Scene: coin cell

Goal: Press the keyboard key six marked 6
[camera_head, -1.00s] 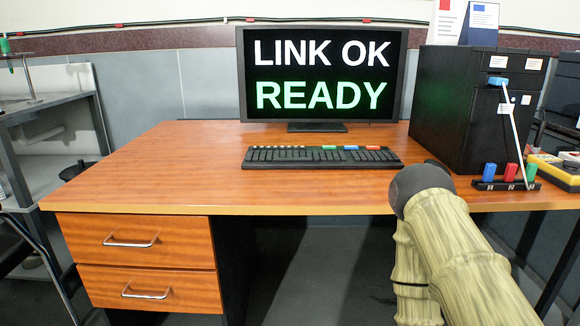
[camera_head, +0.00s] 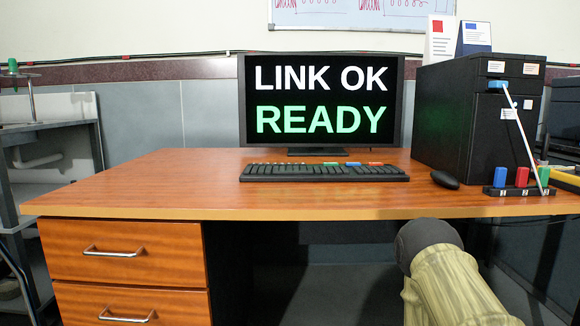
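A black keyboard (camera_head: 300,174) lies on the wooden desk in front of the monitor. It has a few coloured keys along its back edge. The key marked 6 is too small to make out. The monitor (camera_head: 321,98) reads "LINK OK" in white and "READY" in green. My arm shows at the lower right, in front of the desk edge and below the desktop. My gripper itself is not in view.
A wooden desk (camera_head: 165,182) has clear top to the left of the keyboard. A black mouse (camera_head: 445,180) lies right of it. A black computer tower (camera_head: 447,118) stands at the right, with a rack (camera_head: 517,190) of red, blue and green pieces before it.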

